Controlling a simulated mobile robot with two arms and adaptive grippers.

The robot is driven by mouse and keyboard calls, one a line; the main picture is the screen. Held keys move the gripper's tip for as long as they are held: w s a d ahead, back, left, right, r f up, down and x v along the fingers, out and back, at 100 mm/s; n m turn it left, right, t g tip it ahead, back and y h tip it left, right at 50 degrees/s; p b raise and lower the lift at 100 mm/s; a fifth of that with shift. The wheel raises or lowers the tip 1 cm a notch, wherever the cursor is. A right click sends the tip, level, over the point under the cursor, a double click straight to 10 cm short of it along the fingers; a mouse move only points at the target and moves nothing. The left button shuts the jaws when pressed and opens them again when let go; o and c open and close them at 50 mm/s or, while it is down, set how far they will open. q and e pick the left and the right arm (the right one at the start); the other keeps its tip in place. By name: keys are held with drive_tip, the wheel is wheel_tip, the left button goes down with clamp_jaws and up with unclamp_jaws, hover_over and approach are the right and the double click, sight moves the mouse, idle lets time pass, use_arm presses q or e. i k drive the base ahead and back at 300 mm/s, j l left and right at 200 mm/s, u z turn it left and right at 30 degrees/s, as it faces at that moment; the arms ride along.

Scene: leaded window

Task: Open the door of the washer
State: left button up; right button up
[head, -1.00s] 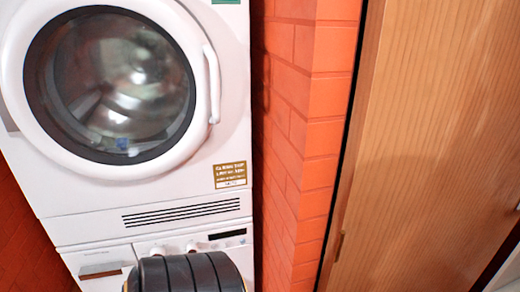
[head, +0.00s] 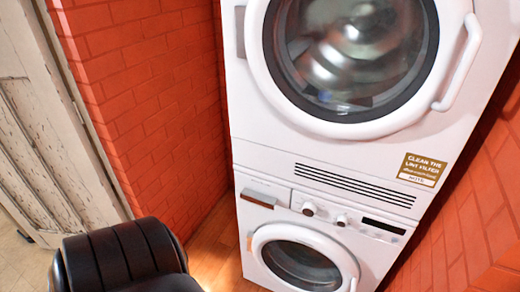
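Two white front-loading machines are stacked in a brick alcove. The upper machine has a large round glass door (head: 350,55), which is shut, with a curved white handle (head: 461,64) on its right side. A label on this machine mentions a lint filter. The lower machine, the washer (head: 277,207), has knobs, a small display and a smaller round door (head: 302,262), also shut. Its handle (head: 353,284) shows at the door's right edge, and the bottom of the door is cut off by the frame. Neither of my grippers is in view.
Red brick walls (head: 160,80) stand close on both sides of the machines. A worn whitish wooden door (head: 45,120) is at the far left. A strip of wooden floor (head: 212,245) shows left of the washer. A black ribbed rounded part, likely mine, is at the bottom left.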

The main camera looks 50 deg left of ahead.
sight(258, 244)
drive_tip(key=u, duration=1.15)
